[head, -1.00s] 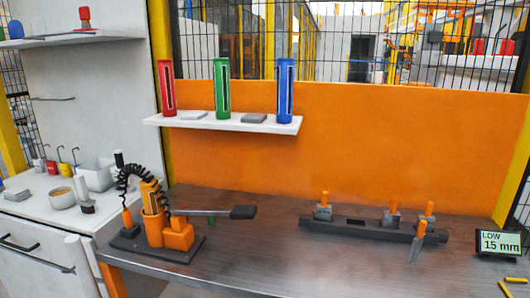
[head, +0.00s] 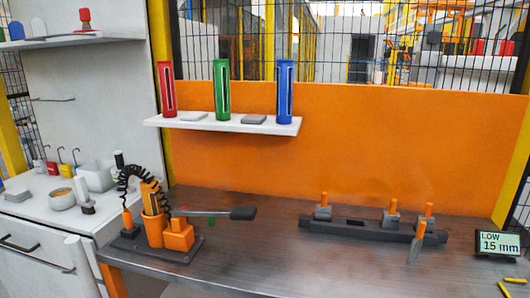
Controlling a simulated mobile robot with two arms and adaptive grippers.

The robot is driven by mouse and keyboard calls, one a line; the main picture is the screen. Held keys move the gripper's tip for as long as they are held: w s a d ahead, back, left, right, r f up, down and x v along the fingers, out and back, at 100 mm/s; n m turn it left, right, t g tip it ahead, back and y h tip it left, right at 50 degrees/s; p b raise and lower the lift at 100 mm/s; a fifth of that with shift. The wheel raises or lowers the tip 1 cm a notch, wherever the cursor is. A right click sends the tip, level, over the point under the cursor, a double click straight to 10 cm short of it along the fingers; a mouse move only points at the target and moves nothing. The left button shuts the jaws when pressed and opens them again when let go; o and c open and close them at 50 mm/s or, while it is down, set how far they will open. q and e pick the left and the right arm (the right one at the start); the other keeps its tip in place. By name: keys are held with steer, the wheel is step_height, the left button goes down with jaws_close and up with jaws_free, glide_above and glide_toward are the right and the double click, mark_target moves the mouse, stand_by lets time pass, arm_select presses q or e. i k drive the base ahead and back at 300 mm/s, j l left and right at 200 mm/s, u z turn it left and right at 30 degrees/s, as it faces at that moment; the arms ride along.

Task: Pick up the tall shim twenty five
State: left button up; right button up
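I cannot single out the tall shim twenty five, as no label for it is readable. A white wall shelf (head: 222,126) carries a red slotted holder (head: 167,90), a green slotted holder (head: 222,90) and a blue slotted holder (head: 285,91), all upright. A light grey flat plate (head: 193,117) lies between the red and green holders. A darker grey flat plate (head: 254,119) lies between the green and blue ones. Neither of my grippers is in view.
The workbench (head: 270,258) bears an orange tool stand (head: 165,237) with a coiled cable, a dark bar fixture (head: 362,231) with orange-topped blocks, and a display (head: 497,243) reading "LOW 15 mm". A white counter (head: 30,215) at left holds bowls and small items. The bench's front middle is clear.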

mark_target(390, 220)
steer(key=z, duration=5.6)
steer(key=k, duration=0.25)
steer(key=k+j+u, duration=0.1)
steer(key=u, duration=1.05)
steer(key=k+u, duration=0.1)
steer(key=u, duration=3.4)
